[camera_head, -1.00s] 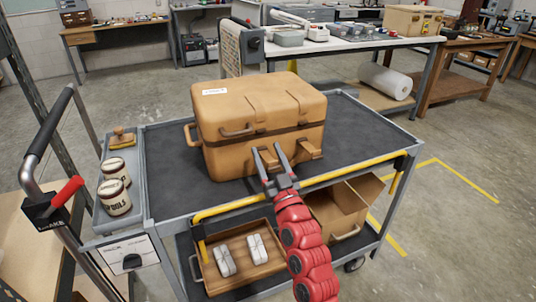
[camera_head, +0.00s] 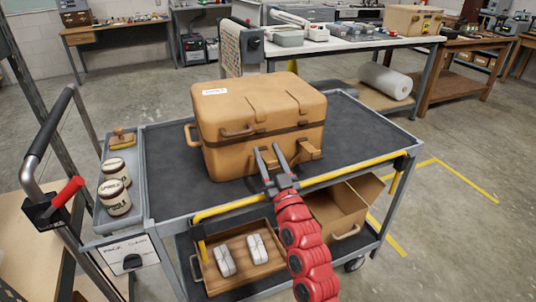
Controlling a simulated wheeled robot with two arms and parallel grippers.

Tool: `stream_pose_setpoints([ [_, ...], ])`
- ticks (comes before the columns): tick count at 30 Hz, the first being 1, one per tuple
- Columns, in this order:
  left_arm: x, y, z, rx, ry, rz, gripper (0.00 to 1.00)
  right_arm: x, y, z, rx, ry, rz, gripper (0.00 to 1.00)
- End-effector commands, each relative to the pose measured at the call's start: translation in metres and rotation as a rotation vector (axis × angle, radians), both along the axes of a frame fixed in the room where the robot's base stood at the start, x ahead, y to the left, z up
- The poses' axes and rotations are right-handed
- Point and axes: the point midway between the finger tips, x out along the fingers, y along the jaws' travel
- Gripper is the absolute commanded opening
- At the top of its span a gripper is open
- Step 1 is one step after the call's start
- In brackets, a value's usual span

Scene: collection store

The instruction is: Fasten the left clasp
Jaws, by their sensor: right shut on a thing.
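A tan hard case (camera_head: 225,105) with a closed-looking lid and a white label sits on the cart's top. A loop-shaped fitting (camera_head: 237,131) stands out at the left of its front, above the dark seam; it looks like the left clasp, but I cannot tell if it is fastened. A blocky tan fitting (camera_head: 309,150) projects lower down at the right. My right gripper (camera_head: 269,148) reaches the middle of the case's front, right of the loop, shut on a fitting there. The fingers hide its exact shape. My left gripper is not in view.
The grey cart (camera_head: 175,165) has a yellow rail (camera_head: 335,175) along its near side. Two round tins (camera_head: 116,196) and a wooden-handled stamp stand in its left side tray. A wooden tray (camera_head: 270,268) and an open box (camera_head: 340,212) lie below.

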Motion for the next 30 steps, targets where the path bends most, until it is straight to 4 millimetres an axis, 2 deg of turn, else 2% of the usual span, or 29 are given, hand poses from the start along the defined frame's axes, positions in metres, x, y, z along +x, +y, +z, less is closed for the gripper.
stream_pose_setpoints([
  [8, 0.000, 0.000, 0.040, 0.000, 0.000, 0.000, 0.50, 0.002, 0.000, 0.013, -0.028, 0.099, -0.001, 0.00],
  [12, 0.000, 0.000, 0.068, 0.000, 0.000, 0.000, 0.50, 0.004, 0.000, 0.021, -0.053, 0.190, -0.002, 0.00],
  [18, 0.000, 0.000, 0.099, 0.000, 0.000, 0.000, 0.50, 0.008, 0.002, 0.023, -0.094, 0.335, -0.002, 0.00],
  [24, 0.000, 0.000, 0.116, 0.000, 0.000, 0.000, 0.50, 0.012, 0.003, 0.022, -0.130, 0.461, -0.001, 0.00],
  [30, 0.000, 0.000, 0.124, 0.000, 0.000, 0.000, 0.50, 0.016, 0.004, 0.022, -0.154, 0.545, 0.000, 0.00],
])
